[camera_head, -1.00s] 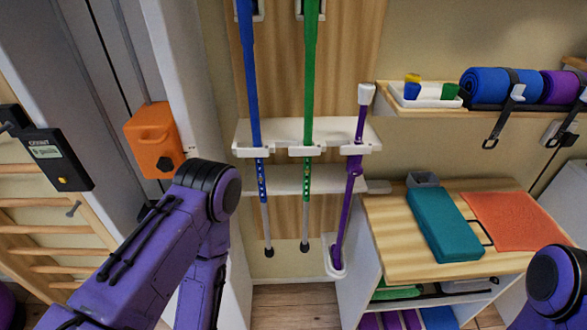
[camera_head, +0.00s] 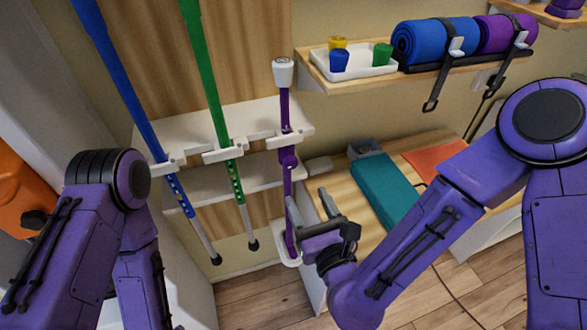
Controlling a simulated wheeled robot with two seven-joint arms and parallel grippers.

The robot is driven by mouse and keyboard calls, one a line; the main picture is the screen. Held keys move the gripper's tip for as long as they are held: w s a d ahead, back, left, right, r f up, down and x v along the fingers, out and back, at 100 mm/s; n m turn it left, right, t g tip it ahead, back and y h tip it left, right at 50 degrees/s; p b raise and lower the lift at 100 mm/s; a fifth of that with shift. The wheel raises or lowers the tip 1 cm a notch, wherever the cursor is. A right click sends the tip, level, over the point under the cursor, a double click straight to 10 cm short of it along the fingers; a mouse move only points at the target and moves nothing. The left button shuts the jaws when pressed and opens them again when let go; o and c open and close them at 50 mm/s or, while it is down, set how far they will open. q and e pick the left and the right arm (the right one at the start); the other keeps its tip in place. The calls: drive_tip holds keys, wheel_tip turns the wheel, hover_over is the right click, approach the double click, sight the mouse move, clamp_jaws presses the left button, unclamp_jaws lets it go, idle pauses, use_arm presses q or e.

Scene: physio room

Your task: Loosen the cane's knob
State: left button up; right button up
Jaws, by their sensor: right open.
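The purple cane (camera_head: 285,110) with a white handle (camera_head: 283,72) stands upright in a white wall rack, its foot in a white cup (camera_head: 288,257). A round purple knob (camera_head: 288,160) sits on its shaft just below the upper shelf. My right gripper (camera_head: 307,203) is open and empty, its fingers pointing up beside the lower shaft, below the knob. I cannot tell whether a finger touches the shaft. My left arm shows at the left, but its gripper is out of view.
A blue pole (camera_head: 118,72) and a green pole (camera_head: 207,72) hang left of the cane in the white rack shelf (camera_head: 262,118). At right, a shelf holds a white tray (camera_head: 375,68) and rolled mats (camera_head: 435,42). Below is a wooden table with a teal block (camera_head: 384,190).

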sight(292, 167)
drive_tip(key=x, duration=0.8)
drive_tip(key=shift+w+d, duration=0.1)
drive_tip(key=shift+w, duration=0.1)
drive_tip(key=shift+w+a+p, duration=0.25)
drive_tip(key=shift+w+p, duration=0.15)
use_arm(q)
drive_tip(key=shift+f, duration=0.35)
use_arm(e)
drive_tip(key=shift+f, duration=0.1)
drive_tip(key=shift+w+f, duration=0.1)
drive_tip(key=shift+w, duration=0.05)
use_arm(q)
drive_tip(key=shift+f, duration=0.1)
use_arm(e)
drive_tip(key=c, duration=1)
